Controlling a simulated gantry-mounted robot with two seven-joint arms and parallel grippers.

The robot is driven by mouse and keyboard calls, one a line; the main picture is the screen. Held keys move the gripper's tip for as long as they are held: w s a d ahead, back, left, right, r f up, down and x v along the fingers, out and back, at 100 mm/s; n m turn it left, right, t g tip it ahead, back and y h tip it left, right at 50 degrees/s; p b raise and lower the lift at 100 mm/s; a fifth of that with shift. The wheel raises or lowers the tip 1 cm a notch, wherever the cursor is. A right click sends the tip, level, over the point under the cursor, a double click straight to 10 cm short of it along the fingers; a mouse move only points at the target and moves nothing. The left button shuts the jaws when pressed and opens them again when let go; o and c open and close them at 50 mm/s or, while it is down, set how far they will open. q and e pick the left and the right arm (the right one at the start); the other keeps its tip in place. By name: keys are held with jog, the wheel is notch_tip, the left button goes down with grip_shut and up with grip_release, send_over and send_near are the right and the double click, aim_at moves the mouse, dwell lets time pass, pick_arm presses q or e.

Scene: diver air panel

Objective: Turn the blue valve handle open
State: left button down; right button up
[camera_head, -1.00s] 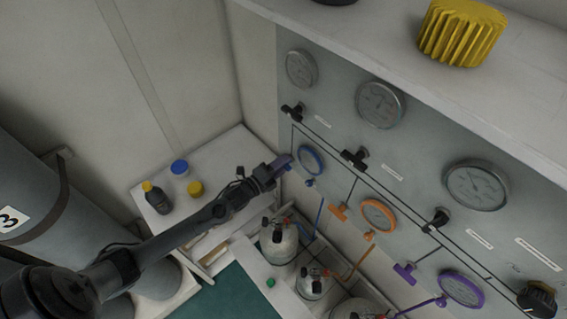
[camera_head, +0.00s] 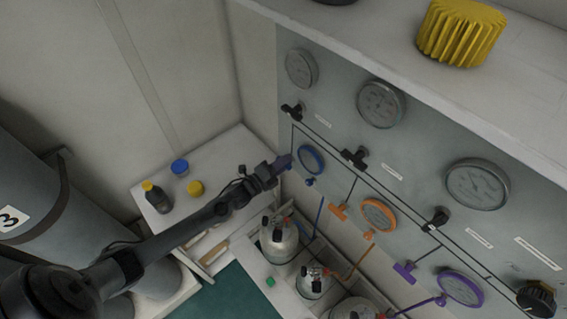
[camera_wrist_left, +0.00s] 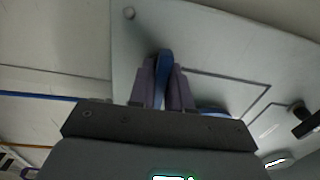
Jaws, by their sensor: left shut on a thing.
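The blue valve handle (camera_wrist_left: 164,72) shows in the left wrist view as a narrow blue bar against the grey panel. My left gripper (camera_wrist_left: 163,85) has its two purple-grey fingers shut on it, one on each side. In the head view my left gripper (camera_head: 284,161) reaches the panel's left end, just left of the blue-rimmed gauge (camera_head: 311,160). There its fingers hide most or all of the blue handle. My right gripper is not in view.
An orange handle (camera_head: 339,211) and a purple handle (camera_head: 404,272) sit further right on the panel (camera_head: 420,150). Black knobs (camera_head: 354,157) line the row above. White cylinders (camera_head: 279,240) stand below. A bottle (camera_head: 156,198) and caps sit on the side table (camera_head: 232,152).

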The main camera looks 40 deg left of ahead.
pick_arm(q)
jog(key=shift+n, duration=0.3)
jog(key=n, duration=0.3)
jog(key=shift+p, duration=0.3)
jog(key=n, duration=0.4)
jog(key=shift+n+p, duration=0.3)
jog(key=shift+p, duration=0.05)
jog(key=n+p, duration=0.1)
jog(key=n, duration=0.3)
jog(key=shift+n, duration=1.8)
jog(key=c, duration=1.1)
grip_release()
jog(key=shift+c, duration=0.2)
jog(key=shift+s, duration=0.15)
